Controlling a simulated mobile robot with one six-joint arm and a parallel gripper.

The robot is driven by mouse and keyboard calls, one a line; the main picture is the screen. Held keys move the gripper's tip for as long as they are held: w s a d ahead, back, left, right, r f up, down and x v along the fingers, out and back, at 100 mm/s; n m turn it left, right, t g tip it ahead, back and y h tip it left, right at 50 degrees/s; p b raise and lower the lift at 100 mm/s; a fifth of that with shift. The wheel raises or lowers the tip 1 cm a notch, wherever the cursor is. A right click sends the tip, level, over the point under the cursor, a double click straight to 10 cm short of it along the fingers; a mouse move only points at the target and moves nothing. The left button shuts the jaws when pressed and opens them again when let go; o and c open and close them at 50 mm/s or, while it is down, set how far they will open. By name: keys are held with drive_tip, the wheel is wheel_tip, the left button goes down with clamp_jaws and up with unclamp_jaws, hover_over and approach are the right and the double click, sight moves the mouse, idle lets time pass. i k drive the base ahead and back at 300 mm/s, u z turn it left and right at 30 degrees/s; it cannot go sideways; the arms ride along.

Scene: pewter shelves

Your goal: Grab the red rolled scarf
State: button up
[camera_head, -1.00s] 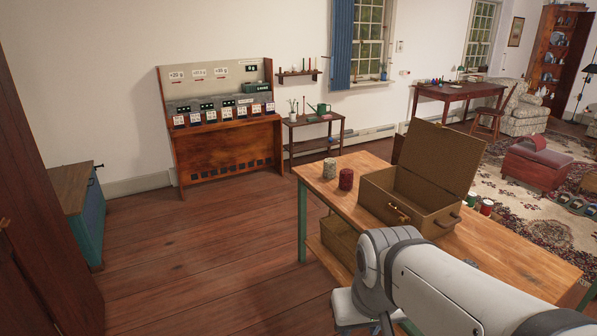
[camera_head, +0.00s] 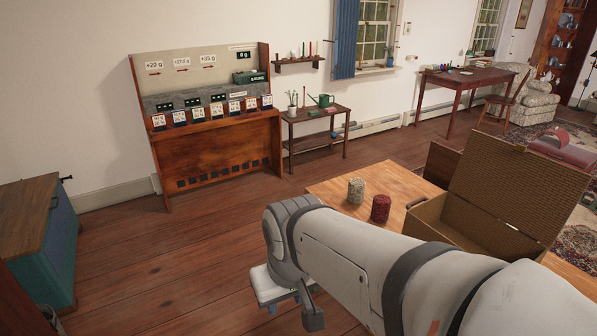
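A dark red rolled scarf (camera_head: 380,209) stands upright on the wooden table (camera_head: 332,186), just left of an open wicker case (camera_head: 432,217). A pale speckled roll (camera_head: 356,191) stands beside it, a little to its left and farther back. My gripper (camera_head: 292,318) hangs at the end of my arm, left of the table and in front of it, well apart from the red roll. Its fingers are small and partly hidden, so I cannot tell whether they are open or shut. My arm hides the front part of the table.
A blue chest (camera_head: 47,243) stands at left. The floor between is clear.

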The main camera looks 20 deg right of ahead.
sight(379, 211)
drive_tip(key=z, duration=0.6)
drive_tip(key=i, duration=1.1)
drive_tip(key=z, duration=0.95)
drive_tip(key=k, duration=0.8)
drive_tip(key=z, duration=0.15)
drive_tip(key=i, duration=0.9)
drive_tip(key=u, duration=0.1)
